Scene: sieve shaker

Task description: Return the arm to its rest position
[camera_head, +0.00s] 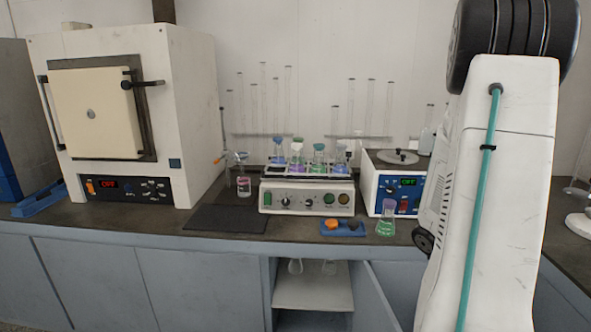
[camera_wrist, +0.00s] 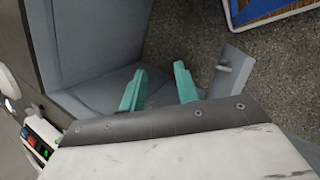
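My arm (camera_head: 500,150) rises upright at the right of the head view, a white link with a teal cable along it and a black joint at the top. Its end is out of that view. In the wrist view my gripper (camera_wrist: 159,85) shows two teal fingers set apart with a clear gap. Nothing is held between them. Behind the fingers are grey cabinet surfaces and the dark speckled floor (camera_wrist: 195,30).
The bench holds a furnace (camera_head: 105,115), a shaker (camera_head: 305,197) carrying several flasks, a blue-fronted device (camera_head: 398,190), a green flask (camera_head: 386,222) and a blue tray (camera_head: 329,230). My arm hides part of the bench's right side. A cabinet door (camera_head: 375,300) stands open below.

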